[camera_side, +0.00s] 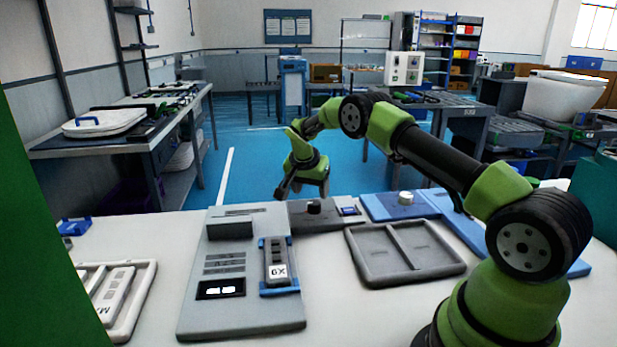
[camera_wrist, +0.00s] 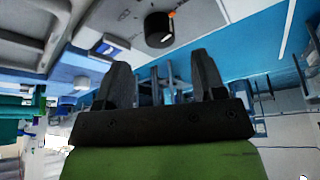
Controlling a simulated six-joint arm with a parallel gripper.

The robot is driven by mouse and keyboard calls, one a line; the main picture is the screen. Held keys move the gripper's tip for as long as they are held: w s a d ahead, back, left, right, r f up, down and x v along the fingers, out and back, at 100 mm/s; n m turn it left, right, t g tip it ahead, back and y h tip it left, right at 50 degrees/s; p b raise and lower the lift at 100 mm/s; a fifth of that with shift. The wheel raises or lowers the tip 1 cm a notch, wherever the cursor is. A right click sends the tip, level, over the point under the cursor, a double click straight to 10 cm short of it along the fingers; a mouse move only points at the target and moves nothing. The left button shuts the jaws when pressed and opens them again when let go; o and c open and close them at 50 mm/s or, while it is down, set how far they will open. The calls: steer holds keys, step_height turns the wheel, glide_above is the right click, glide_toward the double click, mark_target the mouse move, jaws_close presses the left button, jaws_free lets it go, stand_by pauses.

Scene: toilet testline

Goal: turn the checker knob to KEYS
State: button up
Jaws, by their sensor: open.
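The checker (camera_side: 330,221) is a low grey box at the back of the white table. Its black round knob (camera_side: 314,207) stands on top. In the wrist view the knob (camera_wrist: 159,30) shows at the top, with an orange mark on its upper edge pointing up and right. The position labels are too small to read. A small blue-framed display (camera_wrist: 106,48) sits beside the knob. My gripper (camera_side: 305,186) hangs above and behind the knob, apart from it. In the wrist view the two dark fingers of my gripper (camera_wrist: 163,78) are spread with nothing between them.
A grey panel (camera_side: 219,270) holding a remote-like unit (camera_side: 277,262) lies in front of the checker. A grey divided tray (camera_side: 375,273) is to the right. A blue plate with a white knob (camera_side: 405,197) stands beside the checker. A white tray (camera_side: 145,295) lies at left.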

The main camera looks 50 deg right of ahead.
steer(key=shift+v, duration=2.15)
steer(key=s+a+r+n+t+y, duration=0.1)
steer(key=s+a+r+n+t, duration=0.1)
steer(key=s+a+r, duration=0.5)
steer(key=s+a+r+n+t+y, duration=0.1)
steer(key=a+r+n, duration=0.3)
steer(key=r, duration=0.6)
steer(key=s+a+r+n+t+y, duration=0.1)
steer(key=s+a+n+y, duration=0.1)
steer(key=s+a, duration=0.4)
steer(key=s+a+r+n+t+y, duration=0.1)
steer(key=s+a, duration=0.5)
steer(key=s, duration=0.8)
steer(key=shift+n+t+y, duration=0.5)
steer(key=shift+n+y, duration=0.2)
steer(key=shift+n, duration=0.4)
